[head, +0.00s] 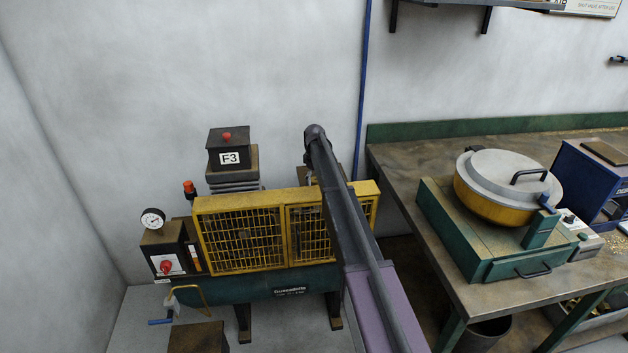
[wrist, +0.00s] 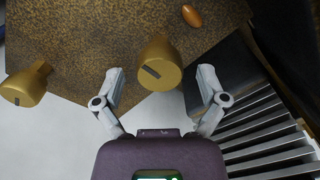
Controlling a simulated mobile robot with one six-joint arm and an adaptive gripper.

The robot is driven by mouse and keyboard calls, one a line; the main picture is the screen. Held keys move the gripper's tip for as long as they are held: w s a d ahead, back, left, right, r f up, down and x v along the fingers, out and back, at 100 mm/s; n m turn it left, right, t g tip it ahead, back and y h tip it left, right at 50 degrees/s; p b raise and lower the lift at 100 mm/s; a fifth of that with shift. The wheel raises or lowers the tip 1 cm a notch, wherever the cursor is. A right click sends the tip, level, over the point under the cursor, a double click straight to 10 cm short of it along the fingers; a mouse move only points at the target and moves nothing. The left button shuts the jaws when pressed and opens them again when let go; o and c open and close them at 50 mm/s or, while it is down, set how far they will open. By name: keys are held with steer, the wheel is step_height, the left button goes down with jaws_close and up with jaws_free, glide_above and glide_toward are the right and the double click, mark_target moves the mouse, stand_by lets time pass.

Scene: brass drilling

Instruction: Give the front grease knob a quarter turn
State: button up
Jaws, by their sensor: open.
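Two brass-coloured knobs show in the wrist view, both by a speckled brown metal block (wrist: 95,45). One knob (wrist: 160,62) is near the middle, with a short dark mark on its round end. The other knob (wrist: 24,86) is at the left edge and has a similar dark mark. I cannot tell from a label which is the front one. My gripper (wrist: 160,76) is open, with one finger to each side of the middle knob. Gaps show between fingers and knob. In the head view, the gripper and the knobs are hidden.
Dark cooling fins (wrist: 265,135) lie close to the right finger. An orange rounded part (wrist: 192,16) sits on the block. In the head view, my arm reaches over the machine's yellow mesh guard (head: 237,205). A workbench (head: 465,292) stands to the right.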

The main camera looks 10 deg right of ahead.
steer(key=shift+n, duration=0.4)
